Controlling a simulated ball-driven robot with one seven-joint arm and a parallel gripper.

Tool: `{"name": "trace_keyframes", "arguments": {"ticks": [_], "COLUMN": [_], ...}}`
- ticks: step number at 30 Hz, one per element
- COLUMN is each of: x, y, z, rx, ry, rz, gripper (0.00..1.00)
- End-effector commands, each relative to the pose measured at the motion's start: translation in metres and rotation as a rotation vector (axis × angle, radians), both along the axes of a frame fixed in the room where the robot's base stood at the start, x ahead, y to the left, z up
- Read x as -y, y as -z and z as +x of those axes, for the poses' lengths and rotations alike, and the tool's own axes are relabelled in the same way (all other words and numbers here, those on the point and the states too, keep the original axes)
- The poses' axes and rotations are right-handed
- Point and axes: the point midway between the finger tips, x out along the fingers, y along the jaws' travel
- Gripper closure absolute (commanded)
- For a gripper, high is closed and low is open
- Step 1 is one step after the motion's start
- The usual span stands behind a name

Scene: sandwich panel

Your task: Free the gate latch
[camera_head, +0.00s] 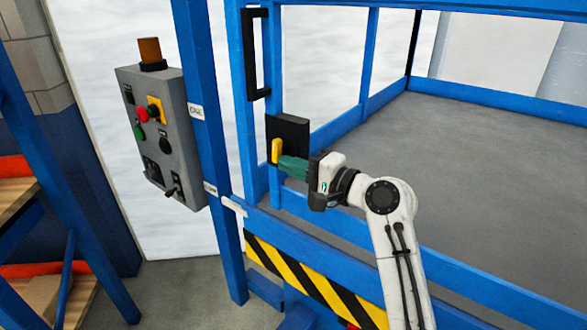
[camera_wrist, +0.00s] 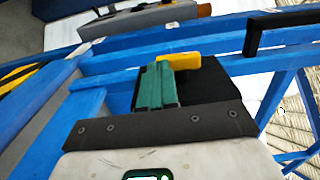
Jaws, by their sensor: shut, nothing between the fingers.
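The gate latch is a yellow handle (camera_head: 276,151) on a black plate (camera_head: 291,131), fixed to the blue gate frame. In the head view the handle stands roughly upright. My gripper (camera_head: 284,163) has green fingers and reaches the latch from the right, its tips at or just beside the yellow handle. In the wrist view the shut fingers (camera_wrist: 158,84) lie against or just short of the yellow handle (camera_wrist: 184,61), which extends to the right past their tips. I cannot tell whether they touch. The black plate (camera_wrist: 208,88) shows behind and beside the fingers.
A grey control box (camera_head: 160,135) with buttons and an orange beacon (camera_head: 150,51) hangs left of the blue post (camera_head: 204,120). A black pull handle (camera_head: 250,55) is above the latch. A yellow-black striped board (camera_head: 310,287) is below. Grey platform floor (camera_head: 460,170) lies behind the gate.

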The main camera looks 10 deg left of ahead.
Motion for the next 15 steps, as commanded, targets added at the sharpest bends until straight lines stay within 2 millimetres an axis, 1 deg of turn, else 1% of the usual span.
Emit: {"name": "trace_keyframes", "arguments": {"ticks": [1,15], "x": [-0.0005,-0.0019], "y": [0.0048,0.0033], "z": [0.0002,0.0006], "rx": [0.006,0.027], "ry": [0.0,-0.001], "rz": [0.014,0.051], "gripper": [1.0,1.0]}}
